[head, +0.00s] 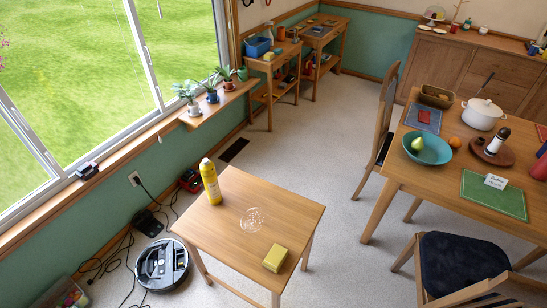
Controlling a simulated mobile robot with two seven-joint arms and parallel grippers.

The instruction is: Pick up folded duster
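The folded duster appears to be the yellow, block-shaped thing (275,259) lying near the front right edge of a small wooden table (225,230). A tall yellow spray can (210,182) stands upright at the table's back left corner. A pale speckled patch (252,219) marks the tabletop between the can and the yellow block. Neither of my grippers is in the head view, and nothing touches the yellow block.
A round robot vacuum (162,265) and cables lie on the floor left of the small table. A dining table (455,160) with dishes and a dark-seated chair (460,262) stand at the right. The floor between the two tables is clear.

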